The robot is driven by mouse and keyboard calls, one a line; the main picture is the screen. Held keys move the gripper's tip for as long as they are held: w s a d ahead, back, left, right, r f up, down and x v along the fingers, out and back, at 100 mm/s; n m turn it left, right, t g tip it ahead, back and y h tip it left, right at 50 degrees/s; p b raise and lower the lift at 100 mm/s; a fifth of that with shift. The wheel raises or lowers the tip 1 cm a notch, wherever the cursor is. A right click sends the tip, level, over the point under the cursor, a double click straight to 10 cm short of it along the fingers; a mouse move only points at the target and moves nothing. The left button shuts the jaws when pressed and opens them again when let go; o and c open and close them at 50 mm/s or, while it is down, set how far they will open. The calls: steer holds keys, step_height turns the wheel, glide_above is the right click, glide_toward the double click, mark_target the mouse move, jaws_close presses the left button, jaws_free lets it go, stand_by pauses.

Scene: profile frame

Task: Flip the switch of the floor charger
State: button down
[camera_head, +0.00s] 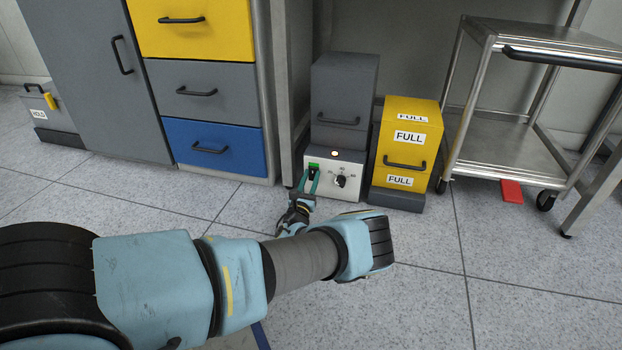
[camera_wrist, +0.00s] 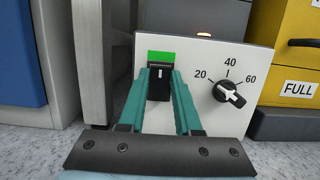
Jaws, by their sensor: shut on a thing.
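The floor charger (camera_head: 346,189) is a white-fronted box on the floor with a grey container standing on it; its front also fills the middle of the wrist view (camera_wrist: 197,120). It bears a black rocker switch (camera_wrist: 158,82) under a green label (camera_wrist: 161,56) and a black dial (camera_wrist: 229,95) marked 20, 40, 60. My gripper (camera_head: 309,180) is in front of the charger's left side. In the wrist view its teal fingers (camera_wrist: 160,80) are on either side of the switch, closed on it. The fingers hide the switch's sides.
A yellow box (camera_head: 400,150) marked FULL stands right of the charger. A metal table leg (camera_wrist: 90,60) rises close on the left, beside a drawer cabinet (camera_head: 205,85). A steel cart (camera_head: 530,45) stands at right with a red piece (camera_head: 511,191) below.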

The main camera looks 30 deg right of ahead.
steer(key=shift+f, duration=0.1)
steer(key=c, duration=0.6)
jaws_free()
